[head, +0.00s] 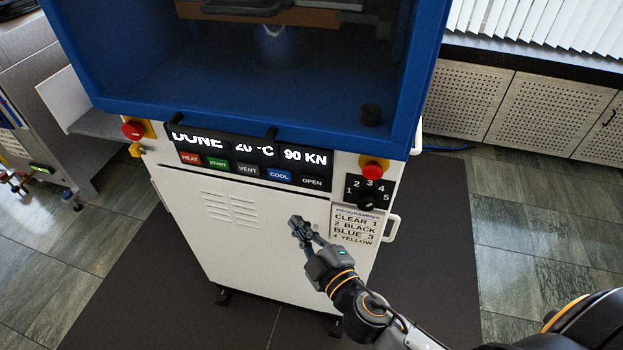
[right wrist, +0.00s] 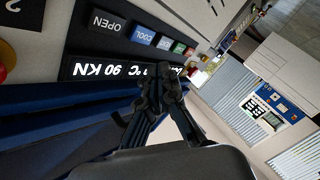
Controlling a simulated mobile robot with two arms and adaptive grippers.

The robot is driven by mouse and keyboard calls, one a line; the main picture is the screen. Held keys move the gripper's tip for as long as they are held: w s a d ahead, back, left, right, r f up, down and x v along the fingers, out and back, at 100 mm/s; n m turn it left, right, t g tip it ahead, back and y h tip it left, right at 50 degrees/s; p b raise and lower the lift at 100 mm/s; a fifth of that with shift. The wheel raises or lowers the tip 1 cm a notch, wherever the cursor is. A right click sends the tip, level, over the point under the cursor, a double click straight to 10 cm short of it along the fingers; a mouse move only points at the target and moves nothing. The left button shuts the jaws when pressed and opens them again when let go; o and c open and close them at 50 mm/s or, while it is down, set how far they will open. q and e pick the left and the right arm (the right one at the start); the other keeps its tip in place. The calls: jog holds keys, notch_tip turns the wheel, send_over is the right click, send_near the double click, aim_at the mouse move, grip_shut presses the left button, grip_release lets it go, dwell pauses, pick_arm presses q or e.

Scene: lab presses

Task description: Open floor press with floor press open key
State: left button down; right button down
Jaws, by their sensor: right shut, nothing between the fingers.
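The floor press has a blue upper housing (head: 250,105) and a white lower cabinet (head: 230,240). Its display (head: 245,150) reads DONE, 20 °C and 90 KN. The black OPEN key (head: 312,182) is at the right end of the key row, right of the blue COOL key (head: 279,175). My right gripper (head: 297,224) is shut and empty, below the OPEN key and apart from it in the head view. In the right wrist view the OPEN key (right wrist: 106,24) lies up and left of the shut fingers (right wrist: 162,82). My left gripper is not in view.
A red button (head: 374,168) and a programme dial (head: 367,196) sit right of the keys. Another red button (head: 133,130) is at the left corner. A white handle (head: 391,229) sticks out at the right side. Dark mat (head: 430,260) surrounds the press.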

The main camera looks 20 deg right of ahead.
aim_at(301, 181)
jog(key=w+d+p, duration=0.1)
jog(key=w+d, duration=0.4)
jog(key=w, duration=0.2)
jog(key=shift+w, duration=0.15)
dwell(0.3)
dwell(1.4)
jog(key=shift+w+d, duration=0.2)
jog(key=shift+w, duration=0.15)
